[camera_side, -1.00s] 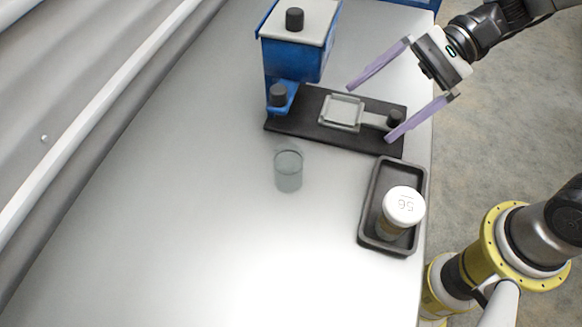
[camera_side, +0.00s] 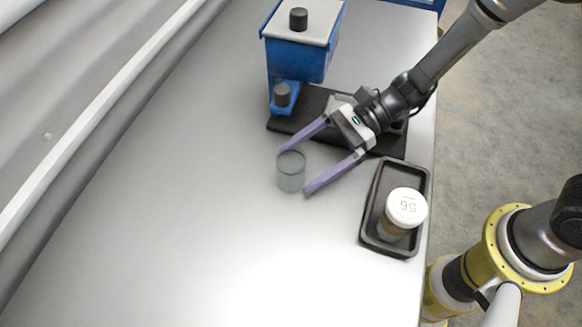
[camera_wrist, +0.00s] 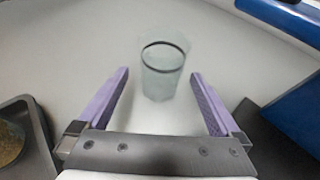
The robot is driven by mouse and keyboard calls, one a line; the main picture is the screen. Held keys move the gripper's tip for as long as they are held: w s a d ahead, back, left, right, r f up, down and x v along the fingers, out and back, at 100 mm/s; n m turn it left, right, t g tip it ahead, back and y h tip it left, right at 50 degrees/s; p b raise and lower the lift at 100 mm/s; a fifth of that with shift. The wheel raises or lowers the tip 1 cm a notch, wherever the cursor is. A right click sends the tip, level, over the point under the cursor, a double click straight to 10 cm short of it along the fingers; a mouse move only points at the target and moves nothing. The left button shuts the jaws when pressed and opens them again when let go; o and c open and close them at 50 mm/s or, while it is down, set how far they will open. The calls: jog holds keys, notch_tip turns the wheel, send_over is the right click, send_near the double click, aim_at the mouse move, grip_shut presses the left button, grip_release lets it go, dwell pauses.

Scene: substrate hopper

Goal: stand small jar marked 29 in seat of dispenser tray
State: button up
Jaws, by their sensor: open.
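A small jar with a white lid (camera_side: 407,207) stands in a black tray (camera_side: 368,226) at the right. Its lid mark looks like 56 from here, with a bar above it; I cannot read it surely as 29. My gripper (camera_side: 294,171) is open and low over the table, its purple fingertips on either side of an empty clear glass (camera_side: 291,178). In the wrist view the glass (camera_wrist: 163,80) stands upright between and just beyond the tips; I cannot tell contact. The dispenser's black base (camera_side: 288,124) lies behind my gripper, which mostly hides its grey square seat.
The blue dispenser (camera_side: 300,62) with a grey top and dark knob stands at the back. A dark knob (camera_side: 282,95) sits on its lower ledge. The table's left and front are clear. A yellow and grey arm part is at lower right.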

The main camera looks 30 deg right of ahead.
aim_at(279, 178)
jog(key=shift+r+x, duration=0.2)
jog(key=shift+x, duration=2.8)
jog(key=shift+w, duration=0.1)
jog(key=shift+c, duration=0.2)
jog(key=c, duration=1.4)
grip_shut()
jog(key=shift+r, duration=0.15)
